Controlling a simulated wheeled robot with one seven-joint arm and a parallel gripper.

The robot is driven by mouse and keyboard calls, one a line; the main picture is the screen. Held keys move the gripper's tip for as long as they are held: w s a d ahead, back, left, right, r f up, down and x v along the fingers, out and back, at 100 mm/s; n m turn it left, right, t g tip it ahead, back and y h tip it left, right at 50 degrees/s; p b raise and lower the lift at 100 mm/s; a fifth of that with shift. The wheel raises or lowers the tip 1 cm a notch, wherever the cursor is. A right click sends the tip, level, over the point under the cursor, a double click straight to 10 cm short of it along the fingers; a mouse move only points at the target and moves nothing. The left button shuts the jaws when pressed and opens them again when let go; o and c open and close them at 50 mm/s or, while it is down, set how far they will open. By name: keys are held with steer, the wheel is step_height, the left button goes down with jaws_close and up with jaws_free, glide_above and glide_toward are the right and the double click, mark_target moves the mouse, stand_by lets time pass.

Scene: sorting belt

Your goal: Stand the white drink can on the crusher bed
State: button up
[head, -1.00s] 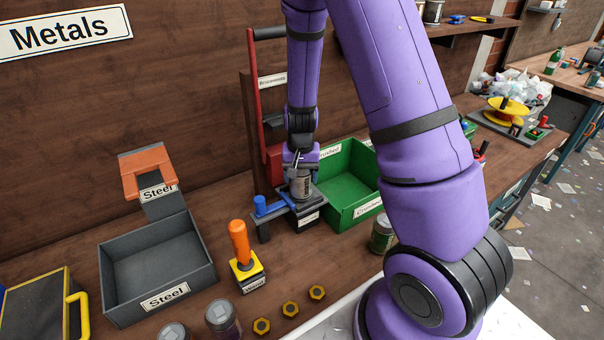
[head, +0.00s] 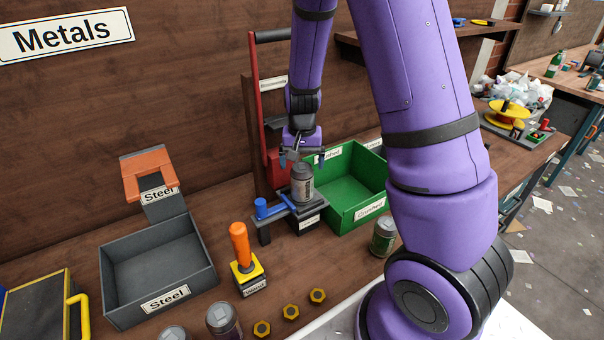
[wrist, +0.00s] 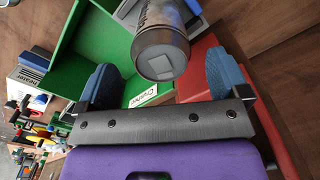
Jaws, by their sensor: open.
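The drink can (head: 303,186), pale grey in this light with dark lettering, stands upright on the crusher bed (head: 307,217). My gripper (head: 302,159) is open and empty just above the can, clear of it. In the wrist view the can (wrist: 162,55) shows its grey end beyond the two blue finger pads, roughly between them, with a gap to each. The can hides much of the bed. The red crusher lever (head: 256,90) stands upright behind the bed.
A green crushed bin (head: 375,207) sits right of the crusher, close to the can. A blue-handled part (head: 265,209) is at the bed's left. A grey steel bin (head: 115,290), an orange-handled tool (head: 240,245), other cans (head: 383,238) and brass nuts (head: 290,310) are nearby.

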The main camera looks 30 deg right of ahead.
mark_target(302, 180)
steer(key=s+a+r+n+t, duration=0.1)
steer(key=s+r, duration=0.2)
steer(key=r, duration=0.4)
steer(key=s+a+r+n+t+y, duration=0.1)
steer(key=s+a+r, duration=0.15)
steer(key=r, duration=0.45)
steer(key=s+r+n, duration=0.1)
steer(key=s+r, duration=0.3)
steer(key=r, duration=0.3)
steer(key=s+a+r+n+t, duration=0.1)
steer(key=s+r+n, duration=0.1)
steer(key=s, duration=0.5)
steer(key=s+a+r+n+t+h, duration=0.1)
steer(key=s+a+r+t, duration=0.1)
steer(key=s+r, duration=0.3)
steer(key=s, duration=0.3)
steer(key=shift+n, duration=0.4)
